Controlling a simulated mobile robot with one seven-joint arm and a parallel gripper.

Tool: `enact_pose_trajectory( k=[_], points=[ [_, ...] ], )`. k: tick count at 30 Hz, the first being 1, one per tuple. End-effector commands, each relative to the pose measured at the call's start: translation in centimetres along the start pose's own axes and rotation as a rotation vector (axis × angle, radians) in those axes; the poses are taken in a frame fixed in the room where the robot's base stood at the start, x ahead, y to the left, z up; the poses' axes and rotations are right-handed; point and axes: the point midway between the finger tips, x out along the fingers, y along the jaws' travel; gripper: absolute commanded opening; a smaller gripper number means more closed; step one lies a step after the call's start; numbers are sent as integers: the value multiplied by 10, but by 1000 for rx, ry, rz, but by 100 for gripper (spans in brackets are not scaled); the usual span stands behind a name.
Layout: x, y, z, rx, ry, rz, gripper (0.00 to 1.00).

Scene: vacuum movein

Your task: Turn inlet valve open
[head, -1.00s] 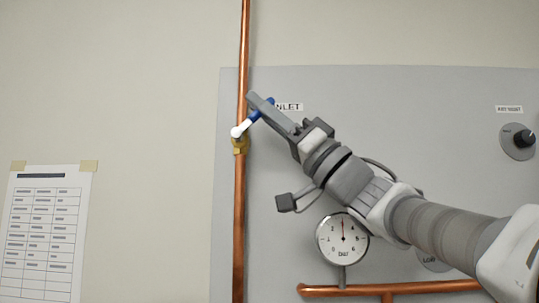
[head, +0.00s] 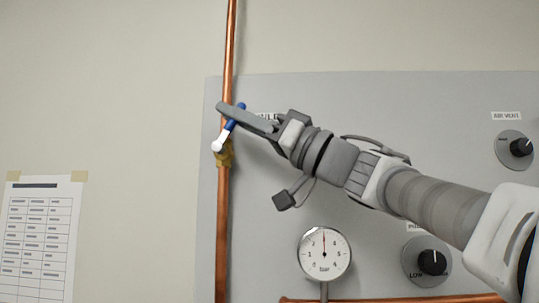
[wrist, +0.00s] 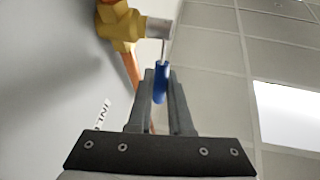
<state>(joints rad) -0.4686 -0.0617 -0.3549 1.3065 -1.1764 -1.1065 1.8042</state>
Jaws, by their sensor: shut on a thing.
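The inlet valve is a brass body (head: 223,158) on the vertical copper pipe, with a lever that has a white hub and a blue grip (head: 230,125). In the head view the lever slants up and to the right from the hub, close to the line of the pipe. My gripper (head: 226,108) reaches in from the right and is shut on the blue grip. In the wrist view the blue grip (wrist: 160,82) lies between the two fingers, with the brass body (wrist: 122,27) above it. The INLET label is mostly hidden behind my gripper.
The vertical copper pipe (head: 223,230) runs along the left edge of the grey panel (head: 300,210). A dial gauge (head: 325,254), an air vent knob (head: 521,147) and a LOW knob (head: 433,262) sit on the panel. A paper chart (head: 38,235) hangs at the left.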

Motion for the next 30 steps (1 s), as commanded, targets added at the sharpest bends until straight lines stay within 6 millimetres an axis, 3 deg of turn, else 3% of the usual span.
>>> enact_pose_trajectory(
  k=[30],
  points=[
    [26,-5,0,-92,-433,-1,0]
  ],
)
